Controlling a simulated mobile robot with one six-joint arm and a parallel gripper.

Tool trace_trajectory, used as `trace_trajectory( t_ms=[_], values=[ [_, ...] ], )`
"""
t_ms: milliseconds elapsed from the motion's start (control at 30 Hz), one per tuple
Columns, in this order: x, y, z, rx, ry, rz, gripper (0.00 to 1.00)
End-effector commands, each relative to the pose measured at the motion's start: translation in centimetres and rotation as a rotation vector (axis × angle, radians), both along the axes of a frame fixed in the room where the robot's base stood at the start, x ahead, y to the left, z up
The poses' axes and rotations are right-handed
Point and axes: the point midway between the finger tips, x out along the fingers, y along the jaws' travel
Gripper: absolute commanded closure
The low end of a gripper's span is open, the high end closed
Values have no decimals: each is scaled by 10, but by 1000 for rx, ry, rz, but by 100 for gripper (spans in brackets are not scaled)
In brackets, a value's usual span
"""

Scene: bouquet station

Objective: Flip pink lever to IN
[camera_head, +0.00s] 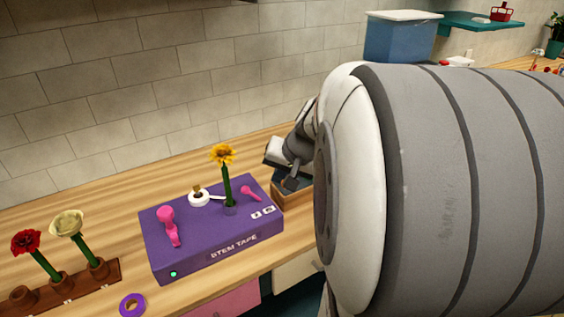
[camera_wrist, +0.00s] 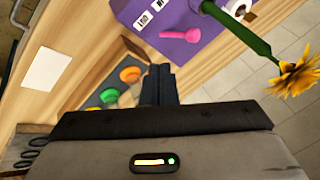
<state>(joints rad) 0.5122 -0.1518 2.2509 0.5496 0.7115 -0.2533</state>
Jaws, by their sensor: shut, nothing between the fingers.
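A purple box marked STEM TAPE (camera_head: 215,258) stands on the wooden counter. The small pink lever (camera_head: 251,193) is on its right part, near two small white labels (camera_head: 262,212); it also shows in the wrist view (camera_wrist: 180,36), lying aslant. The label lettering is too small to read surely. A larger pink handle (camera_head: 168,226) is on the box's left part. My gripper (camera_head: 290,182) is just right of the box, partly hidden by my arm. In the wrist view my gripper (camera_wrist: 158,72) has its dark fingers together, empty, and apart from the lever.
A yellow flower (camera_head: 223,155) stands upright in the box beside a white tape roll (camera_head: 199,198). A wooden tray (camera_head: 292,197) is at the box's right; orange (camera_wrist: 130,74) and green (camera_wrist: 109,96) round pieces lie near my fingers. Red (camera_head: 26,240) and cream (camera_head: 67,223) flowers stand at left.

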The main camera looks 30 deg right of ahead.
Motion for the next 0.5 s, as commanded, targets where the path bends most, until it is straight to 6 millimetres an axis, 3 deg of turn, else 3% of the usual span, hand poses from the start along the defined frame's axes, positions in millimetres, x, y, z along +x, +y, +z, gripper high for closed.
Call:
trace_trajectory(
  t_ms=[200, 500],
  values=[
    [-22, -1, 39, -3, -3, -2, 100],
    [-34, -1, 59, 0, 1, 0, 100]
  ],
)
